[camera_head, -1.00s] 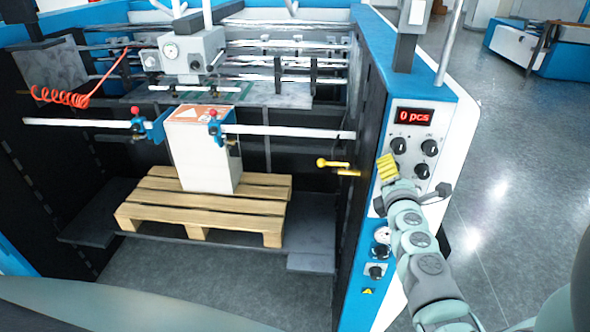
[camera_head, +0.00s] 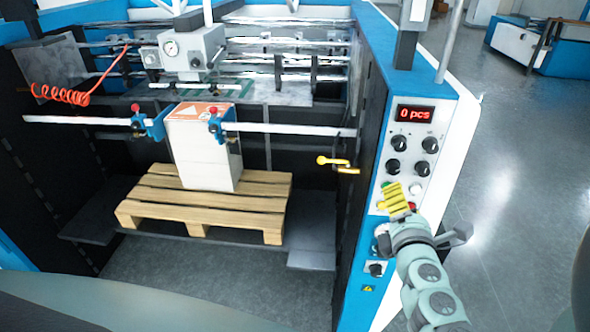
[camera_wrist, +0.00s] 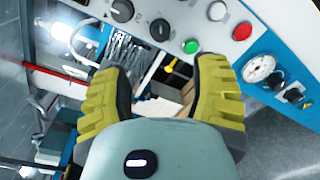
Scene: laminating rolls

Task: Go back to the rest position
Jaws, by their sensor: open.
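My gripper (camera_head: 393,196) is in front of the white control panel (camera_head: 408,150) at the right of the machine, below the black knobs. In the wrist view its yellow-and-black fingers (camera_wrist: 158,95) are spread apart with nothing between them. The panel's green button (camera_wrist: 191,47), red button (camera_wrist: 242,31) and black knobs show beyond the fingers in the wrist view. In the head view the gripper partly covers the lower buttons. I cannot tell the exact gap between the fingers and the panel.
A white stack (camera_head: 203,153) stands on a wooden pallet (camera_head: 150,207) inside the machine. A yellow handle (camera_head: 338,164) sticks out left of the panel. A display (camera_head: 416,115) reads 0 pcs.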

